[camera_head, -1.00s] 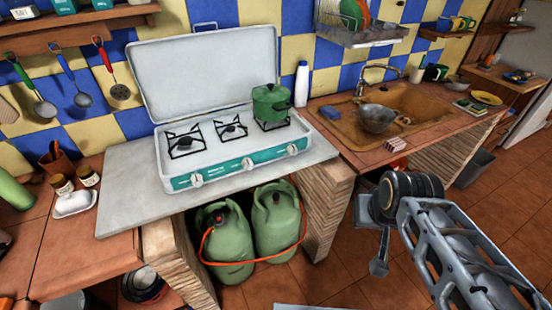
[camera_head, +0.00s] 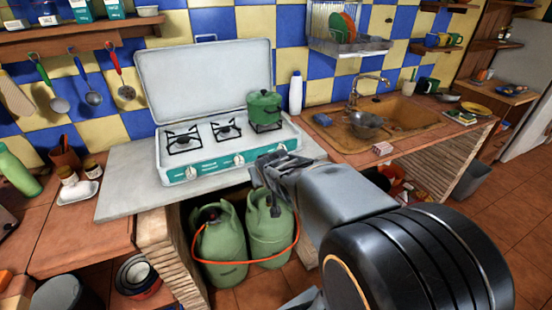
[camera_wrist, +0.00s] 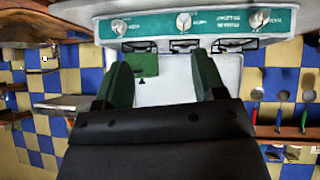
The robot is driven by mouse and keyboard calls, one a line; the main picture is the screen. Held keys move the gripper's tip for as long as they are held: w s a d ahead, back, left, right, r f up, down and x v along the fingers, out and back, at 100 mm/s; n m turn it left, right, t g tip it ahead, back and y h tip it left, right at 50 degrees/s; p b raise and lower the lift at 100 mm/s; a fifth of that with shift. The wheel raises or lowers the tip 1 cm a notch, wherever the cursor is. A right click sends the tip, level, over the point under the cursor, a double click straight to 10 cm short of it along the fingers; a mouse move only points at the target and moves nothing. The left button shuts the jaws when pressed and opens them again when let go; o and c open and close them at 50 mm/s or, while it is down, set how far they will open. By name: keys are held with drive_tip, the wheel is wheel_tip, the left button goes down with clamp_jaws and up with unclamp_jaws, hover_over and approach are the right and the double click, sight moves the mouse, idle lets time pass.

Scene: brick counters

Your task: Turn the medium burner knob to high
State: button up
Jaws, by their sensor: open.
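A white camp stove (camera_head: 289,136) with a raised lid stands on a grey slab. Its teal front panel (camera_head: 215,167) carries a left knob (camera_head: 190,173), a middle knob (camera_head: 239,159) and a right knob (camera_head: 282,148). No frame labels the medium burner's knob. My gripper (camera_head: 262,160) is in front of the panel's right half, between the middle and right knobs. The wrist view is upside down: my open gripper (camera_wrist: 160,62) has empty jaws, and the right knob (camera_wrist: 118,26), middle knob (camera_wrist: 184,20) and left knob (camera_wrist: 259,18) show beyond them. Contact is not visible.
A green pot (camera_head: 264,108) sits on the right burner. Green gas bottles (camera_head: 222,245) with an orange hose stand below the slab. A white bottle (camera_head: 296,95) and a sink (camera_head: 405,113) are to the right. The slab's front left (camera_head: 128,180) is clear.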

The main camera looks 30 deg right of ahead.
drive_tip(key=w+d+f+t+h+b, duration=0.1)
drive_tip(key=w+d+f+t, duration=0.1)
drive_tip(key=w+d+f, duration=0.3)
drive_tip(key=w+d+f+t+b, duration=0.2)
drive_tip(key=w+d, duration=0.1)
drive_tip(key=d, duration=0.4)
drive_tip(key=t+y+b, duration=0.2)
drive_tip(key=t, duration=0.3)
approach(285, 151)
drive_tip(key=shift+h, duration=0.3)
drive_tip(key=w, duration=0.3)
drive_tip(key=w+p, duration=0.1)
drive_tip(key=w, duration=0.2)
drive_tip(key=w+d+f+p, duration=0.1)
drive_tip(key=w, duration=0.2)
drive_tip(key=shift+w, duration=0.4)
drive_tip(key=shift+f, duration=0.1)
drive_tip(key=c, duration=0.9)
